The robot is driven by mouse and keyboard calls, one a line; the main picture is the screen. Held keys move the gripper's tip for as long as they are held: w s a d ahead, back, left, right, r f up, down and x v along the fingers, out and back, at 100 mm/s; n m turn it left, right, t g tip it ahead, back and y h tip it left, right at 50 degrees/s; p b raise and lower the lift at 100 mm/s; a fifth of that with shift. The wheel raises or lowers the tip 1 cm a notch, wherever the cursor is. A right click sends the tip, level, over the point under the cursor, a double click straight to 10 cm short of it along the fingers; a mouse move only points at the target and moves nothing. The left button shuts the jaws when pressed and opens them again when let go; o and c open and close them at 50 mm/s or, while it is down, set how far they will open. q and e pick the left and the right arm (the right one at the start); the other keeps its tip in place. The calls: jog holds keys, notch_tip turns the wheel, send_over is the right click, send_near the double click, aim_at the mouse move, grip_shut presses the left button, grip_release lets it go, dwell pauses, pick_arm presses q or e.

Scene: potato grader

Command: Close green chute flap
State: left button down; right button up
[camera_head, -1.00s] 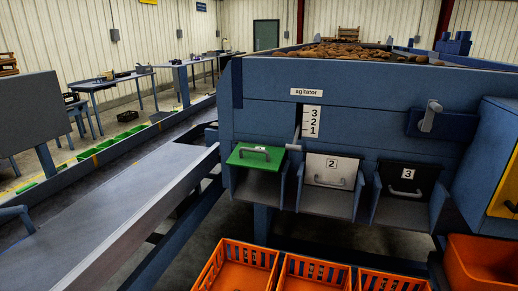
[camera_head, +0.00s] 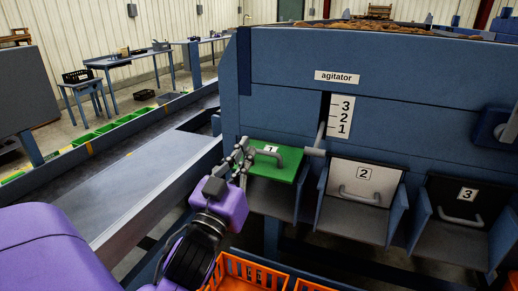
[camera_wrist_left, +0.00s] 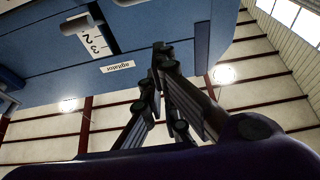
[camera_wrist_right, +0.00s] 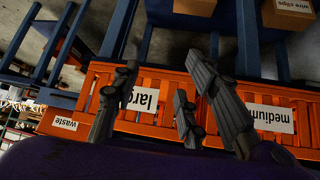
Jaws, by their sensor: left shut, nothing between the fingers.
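The green chute flap (camera_head: 275,163), marked 1, is raised and tilts outward over its chute, with the chute floor showing beneath. Its grey bar handle (camera_head: 269,154) is on the upper face. My left gripper (camera_head: 241,157) is shut and empty at the flap's left edge; I cannot tell whether it touches. In the left wrist view its fingers (camera_wrist_left: 158,65) are together, with the agitator wall behind and the flap out of sight. My right gripper (camera_wrist_right: 163,78) shows only in the right wrist view, fingers spread and empty above orange crates.
White flap 2 (camera_head: 363,182) and black flap 3 (camera_head: 456,205) hang in the chutes to the right. A lever (camera_head: 318,140) is by the numbered scale. Orange crates (camera_wrist_right: 100,100) stand below the chutes. A conveyor (camera_head: 150,175) runs along the left.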

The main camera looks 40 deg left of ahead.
pick_arm(q)
jog(key=w+r, duration=0.2)
jog(key=w, duration=0.1)
jog(key=r+p, duration=0.1)
jog(key=p, duration=0.1)
send_over(266, 152)
jog(key=s, duration=0.3)
jog(key=f, duration=0.3)
jog(key=shift+w+d+f+b, duration=0.1)
jog(key=shift+w+b, duration=0.1)
jog(key=shift+b, duration=0.1)
jog(key=shift+s+f, duration=0.1)
jog(key=shift+f, duration=0.45)
pick_arm(e)
jog(key=shift+a+r, duration=0.4)
jog(key=shift+a, duration=0.05)
jog(key=shift+w, duration=0.1)
